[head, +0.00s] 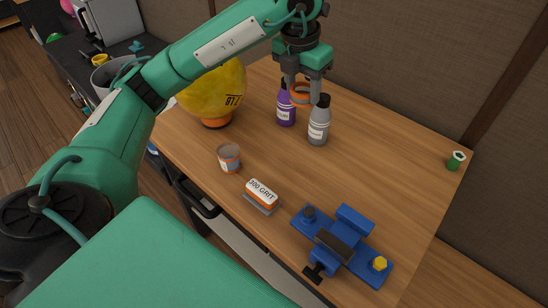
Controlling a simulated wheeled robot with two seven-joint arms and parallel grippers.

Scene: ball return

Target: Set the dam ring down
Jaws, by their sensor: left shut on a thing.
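My left gripper (304,92) hangs over the back of the table, close above the bottles. It is shut on an orange ring, the dam ring (300,87), held tilted up between the fingers. Part of the ring is hidden by the fingers. The ring appears to be above the table, near the tops of the purple bottle (286,108) and the grey bottle (318,124); I cannot tell whether it touches them. My right gripper is not in view.
A yellow ball (213,88) rests on an orange support (216,123), partly behind my left arm. A small jar (229,158), a grit block (261,194) and a blue fixture (348,228) stand nearer. A green item (456,161) sits far right. The table's (390,165) right-middle is clear.

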